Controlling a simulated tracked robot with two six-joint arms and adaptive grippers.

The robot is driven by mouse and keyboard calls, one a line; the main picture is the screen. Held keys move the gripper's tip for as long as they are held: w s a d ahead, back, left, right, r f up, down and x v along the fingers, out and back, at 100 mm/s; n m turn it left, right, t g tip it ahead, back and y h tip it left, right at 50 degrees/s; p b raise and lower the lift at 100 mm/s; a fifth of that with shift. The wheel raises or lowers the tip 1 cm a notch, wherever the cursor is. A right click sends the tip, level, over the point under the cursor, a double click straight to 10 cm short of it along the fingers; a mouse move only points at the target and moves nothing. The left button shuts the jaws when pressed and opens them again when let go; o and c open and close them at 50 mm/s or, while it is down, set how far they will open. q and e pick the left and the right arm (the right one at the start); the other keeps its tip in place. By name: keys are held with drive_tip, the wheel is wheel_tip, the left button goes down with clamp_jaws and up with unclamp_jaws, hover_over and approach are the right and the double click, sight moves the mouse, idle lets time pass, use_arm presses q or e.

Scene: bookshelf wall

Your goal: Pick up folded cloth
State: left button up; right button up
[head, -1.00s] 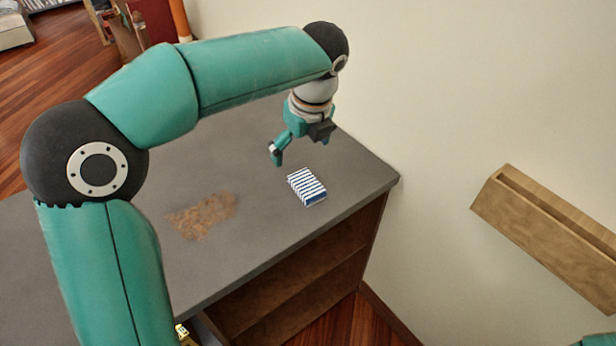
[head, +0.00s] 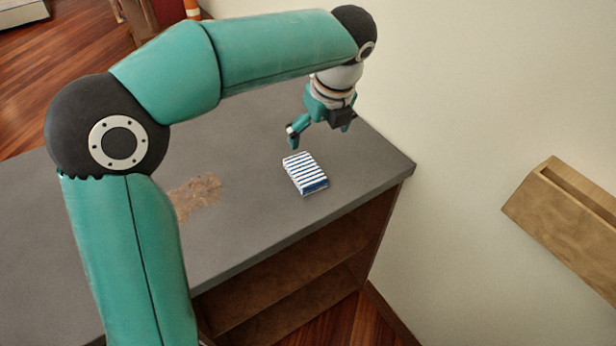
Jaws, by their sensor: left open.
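The folded cloth (head: 305,173) is a small block with blue and white stripes. It lies on the grey top of the cabinet (head: 240,235), near the front edge and toward the right end. My left gripper (head: 318,137) is open and empty above the cabinet top, just behind the cloth and slightly to its right in the picture. A gap shows between its fingers and the cloth. My right gripper is not in view.
A brown stain (head: 195,195) marks the top to the left of the cloth. Open shelves (head: 290,280) lie below the top. A pale wall stands to the right, with a wooden wall ledge (head: 565,220). The top around the cloth is clear.

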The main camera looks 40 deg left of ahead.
use_arm(q)
hover_over(305, 170)
drive_tip(key=d, duration=0.1)
drive_tip(key=f, duration=0.6)
drive_tip(key=s+f, duration=0.1)
drive_tip(key=f, duration=0.2)
drive_tip(key=shift+d, duration=0.2)
drive_tip(key=shift+x, duration=2.9)
drive_tip(key=shift+d, duration=0.1)
drive_tip(key=c, duration=1.2)
drive_tip(key=shift+r, duration=0.1)
wheel_tip(305, 170, up, 20)
drive_tip(key=shift+f+p, duration=0.1)
drive_tip(key=shift+p, duration=0.75)
